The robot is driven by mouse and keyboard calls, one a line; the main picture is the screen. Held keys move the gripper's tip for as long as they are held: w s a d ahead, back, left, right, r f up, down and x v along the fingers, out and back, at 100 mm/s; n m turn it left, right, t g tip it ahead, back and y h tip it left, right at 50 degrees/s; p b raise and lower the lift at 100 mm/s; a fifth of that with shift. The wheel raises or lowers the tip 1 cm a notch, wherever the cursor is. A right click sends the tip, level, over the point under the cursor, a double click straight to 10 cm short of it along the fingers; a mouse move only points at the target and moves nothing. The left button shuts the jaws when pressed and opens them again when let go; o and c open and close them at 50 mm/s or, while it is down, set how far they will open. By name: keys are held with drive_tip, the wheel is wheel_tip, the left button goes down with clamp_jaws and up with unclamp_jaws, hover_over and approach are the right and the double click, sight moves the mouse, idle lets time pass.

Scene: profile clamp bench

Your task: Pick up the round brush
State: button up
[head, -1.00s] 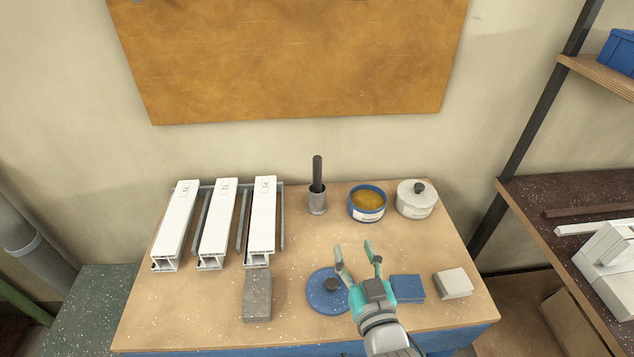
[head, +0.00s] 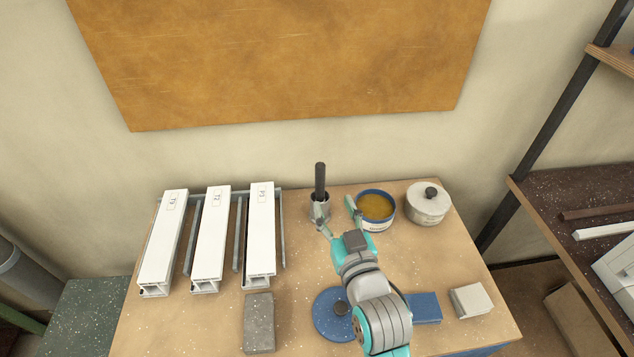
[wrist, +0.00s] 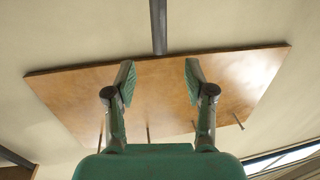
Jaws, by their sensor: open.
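The round brush (head: 320,180) stands upright in a small grey metal cup (head: 319,210) at the back of the bench; only its dark handle shows, and its lower end is hidden in the cup. My gripper (head: 340,214) is open and empty, just to the right and front of the cup in the head view. Its left finger looks close to the cup; I cannot tell if they touch. In the wrist view a dark upright bar, seemingly the brush handle (wrist: 158,28), lies beyond and between the spread fingers of my gripper (wrist: 160,82).
A blue-rimmed tin (head: 376,208) is close right of my gripper, with a lidded pot (head: 427,205) beyond. Three white profiles (head: 211,240) lie at left. A grey block (head: 259,322), blue disc (head: 330,316), blue block (head: 426,307) and pale block (head: 471,300) lie in front.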

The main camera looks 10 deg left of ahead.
sight(322, 176)
drive_tip(key=shift+x, duration=5.45)
drive_tip(key=shift+r, duration=0.1)
clamp_jaws()
